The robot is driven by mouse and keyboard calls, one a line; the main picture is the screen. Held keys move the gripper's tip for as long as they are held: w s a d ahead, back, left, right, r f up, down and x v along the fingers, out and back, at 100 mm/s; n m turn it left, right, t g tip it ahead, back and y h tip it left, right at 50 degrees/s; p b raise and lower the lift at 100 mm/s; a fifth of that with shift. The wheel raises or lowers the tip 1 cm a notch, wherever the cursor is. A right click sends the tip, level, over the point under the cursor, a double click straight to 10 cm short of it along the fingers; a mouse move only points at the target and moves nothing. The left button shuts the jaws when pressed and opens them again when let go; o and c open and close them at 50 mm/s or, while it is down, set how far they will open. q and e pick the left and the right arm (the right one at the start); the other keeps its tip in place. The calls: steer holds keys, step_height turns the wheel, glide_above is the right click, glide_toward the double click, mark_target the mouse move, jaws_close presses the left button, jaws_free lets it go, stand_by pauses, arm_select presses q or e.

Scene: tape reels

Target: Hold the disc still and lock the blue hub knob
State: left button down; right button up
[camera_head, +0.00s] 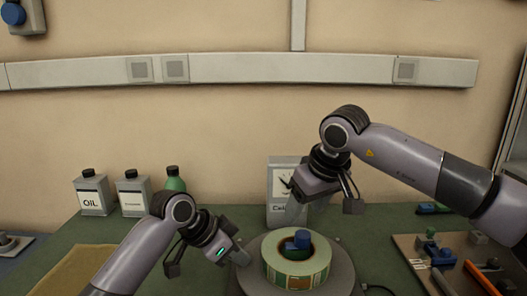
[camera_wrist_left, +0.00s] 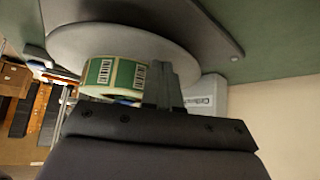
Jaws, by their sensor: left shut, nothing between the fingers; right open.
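A blue hub knob (camera_head: 302,238) stands in the centre of a roll of green and cream labels (camera_head: 286,272). The roll sits on a grey disc (camera_head: 342,278). My left gripper (camera_head: 242,259) is shut and empty at the disc's left edge; I cannot tell whether it touches. In the left wrist view its fingers (camera_wrist_left: 166,88) are together beside the label roll (camera_wrist_left: 113,76), close to the disc (camera_wrist_left: 115,42). A sliver of blue (camera_wrist_left: 125,101) shows at the roll. My right gripper (camera_head: 294,212) is open above and behind the knob, its fingers partly hidden.
A light container (camera_head: 282,176) stands behind the disc. An oil bottle (camera_head: 91,194), another bottle (camera_head: 132,194) and a green bottle (camera_head: 174,182) stand at back left. A brown tray (camera_head: 408,244) with tools and small parts lies right. A yellowish mat (camera_head: 75,272) lies front left.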

arm_select(q)
steer(key=shift+s+f, duration=0.1)
steer(key=shift+f, duration=0.6)
stand_by(0.6)
